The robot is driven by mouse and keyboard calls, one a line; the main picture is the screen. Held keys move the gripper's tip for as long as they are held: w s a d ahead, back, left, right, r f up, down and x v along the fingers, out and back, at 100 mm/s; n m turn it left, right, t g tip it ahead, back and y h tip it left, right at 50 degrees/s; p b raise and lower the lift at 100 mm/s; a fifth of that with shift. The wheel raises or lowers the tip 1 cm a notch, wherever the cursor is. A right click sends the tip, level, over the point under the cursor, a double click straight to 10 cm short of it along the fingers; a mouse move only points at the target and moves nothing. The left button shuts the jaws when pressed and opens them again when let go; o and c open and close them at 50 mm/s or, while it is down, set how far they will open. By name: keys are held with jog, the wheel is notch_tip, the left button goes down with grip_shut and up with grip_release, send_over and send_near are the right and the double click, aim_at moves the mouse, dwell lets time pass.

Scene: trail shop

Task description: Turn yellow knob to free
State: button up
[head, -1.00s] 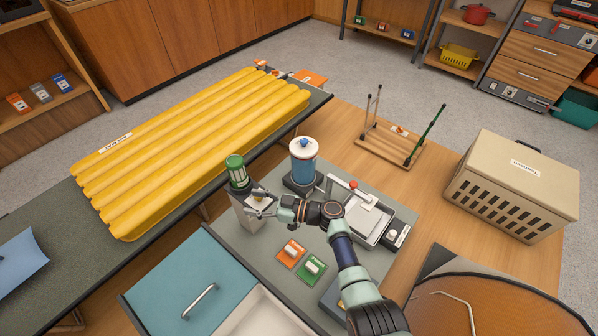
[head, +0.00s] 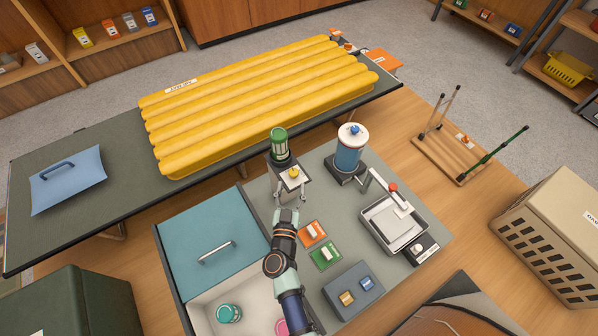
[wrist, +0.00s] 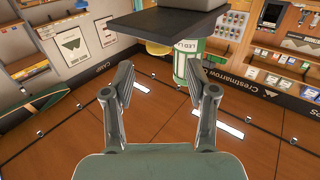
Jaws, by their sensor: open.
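A round yellow knob (head: 293,173) sits on the pale top of a small grey stand with dark edges, just in front of a green and white canister (head: 279,145). My gripper (head: 290,198) is open, its two fingers spread in front of the stand and apart from the knob. In the wrist view a yellow round part (wrist: 158,48), likely the knob, shows beyond and between the fingertips, partly hidden by a dark plate (wrist: 172,20). The canister (wrist: 188,62) stands behind it. The knob's setting is too small to read.
A blue canister (head: 351,150) and a scale-like tray device (head: 392,224) stand to the right. Orange (head: 311,234) and green (head: 325,255) switch plates and a blue box (head: 353,290) with yellow parts lie nearer. A teal lid (head: 212,243) is at left.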

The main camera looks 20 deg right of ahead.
aim_at(293, 176)
jog(key=b+x, duration=0.3)
jog(key=x, duration=0.3)
jog(key=shift+f, duration=0.15)
jog(key=shift+w+d, duration=0.25)
jog(key=shift+w, duration=0.05)
